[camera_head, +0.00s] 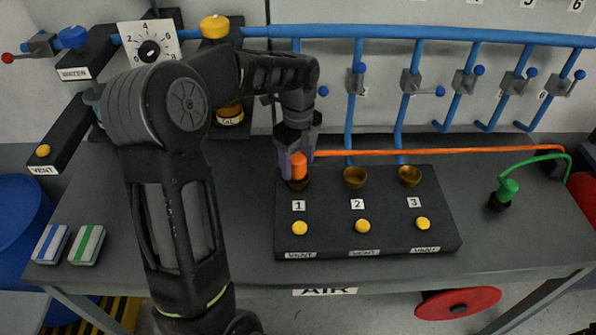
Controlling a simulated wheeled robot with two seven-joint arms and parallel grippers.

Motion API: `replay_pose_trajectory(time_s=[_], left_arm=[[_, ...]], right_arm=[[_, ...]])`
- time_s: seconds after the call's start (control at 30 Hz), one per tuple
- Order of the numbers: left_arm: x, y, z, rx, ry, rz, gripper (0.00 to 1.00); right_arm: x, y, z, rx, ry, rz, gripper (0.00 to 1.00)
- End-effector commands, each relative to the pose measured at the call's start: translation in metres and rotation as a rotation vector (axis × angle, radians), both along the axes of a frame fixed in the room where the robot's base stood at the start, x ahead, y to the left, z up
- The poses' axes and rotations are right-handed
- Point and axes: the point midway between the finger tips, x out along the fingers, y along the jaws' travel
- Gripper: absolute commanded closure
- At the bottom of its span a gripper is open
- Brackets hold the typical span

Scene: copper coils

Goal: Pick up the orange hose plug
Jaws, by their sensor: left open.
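The orange hose plug (299,166) stands upright at position 1 of the black panel box (330,243). Its orange hose (430,152) runs right across the bench to a dark block at the right edge. My left gripper (297,168) points down over position 1, with its fingers around the plug's sides. The jaws are open; whether a finger touches the plug cannot be told. My left arm hides part of the bench at left. My right gripper is not in view.
Brass sockets 2 (355,178) and 3 (410,177) are empty. A green hose plug (507,189) stands on the right of the bench. Blue pipes with valves (411,82) line the back wall. Yellow vent buttons (362,226) sit along the panel's front.

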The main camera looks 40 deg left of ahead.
Motion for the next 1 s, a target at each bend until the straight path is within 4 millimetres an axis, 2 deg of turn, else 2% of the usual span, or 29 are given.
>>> replay_pose_trajectory(time_s=[0.3, 1.0], left_arm=[[0.0001, -0.0001, 0.0004, 0.0, 0.0, 0.0, 0.37], [0.0001, -0.0001, 0.0004, 0.0, 0.0, 0.0, 0.94]], right_arm=[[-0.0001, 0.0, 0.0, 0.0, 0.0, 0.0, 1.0], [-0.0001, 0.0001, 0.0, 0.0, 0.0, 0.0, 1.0]])
